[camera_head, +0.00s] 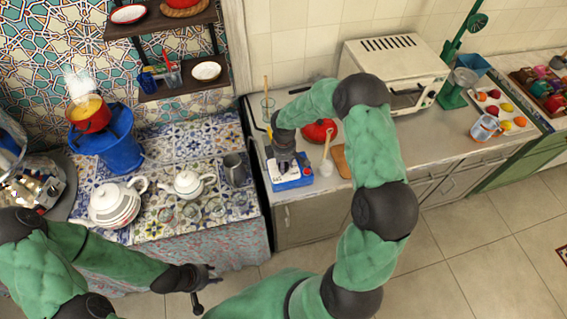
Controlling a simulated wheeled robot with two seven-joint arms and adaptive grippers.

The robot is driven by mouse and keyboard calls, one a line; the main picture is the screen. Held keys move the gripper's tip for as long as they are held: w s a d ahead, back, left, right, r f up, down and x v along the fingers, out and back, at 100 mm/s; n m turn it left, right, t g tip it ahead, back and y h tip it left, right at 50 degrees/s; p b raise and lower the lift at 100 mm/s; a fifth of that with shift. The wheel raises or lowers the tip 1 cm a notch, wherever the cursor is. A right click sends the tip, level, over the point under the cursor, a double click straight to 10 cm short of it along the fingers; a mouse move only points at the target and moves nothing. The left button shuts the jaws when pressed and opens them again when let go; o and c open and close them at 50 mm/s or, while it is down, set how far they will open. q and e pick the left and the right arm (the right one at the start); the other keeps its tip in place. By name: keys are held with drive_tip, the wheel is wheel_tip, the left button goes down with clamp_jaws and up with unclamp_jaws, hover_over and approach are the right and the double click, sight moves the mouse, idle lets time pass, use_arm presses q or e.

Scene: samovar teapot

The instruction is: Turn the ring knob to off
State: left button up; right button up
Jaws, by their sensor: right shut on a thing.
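A small blue and white box (291,183) with a red spot on top sits at the left front of the counter. My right gripper (285,166) reaches down onto it from above and is shut at its top. The ring knob is hidden by the fingers, so I cannot tell which way it points. My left gripper (206,284) is open and empty, low in front of the tiled table, apart from everything.
The tiled table (225,212) holds a large white teapot (113,203), a smaller teapot (188,184), glasses and a dark mug (235,169). A steaming red pot (89,114) stands on a blue stove (121,152). A red round thing (318,131) and microwave (394,68) are behind my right arm.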

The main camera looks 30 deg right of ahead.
idle(0.4)
drive_tip(key=o, duration=1.2)
drive_tip(key=shift+c, duration=0.2)
wheel_tip(320, 180, up, 12)
drive_tip(key=shift+f, duration=0.15)
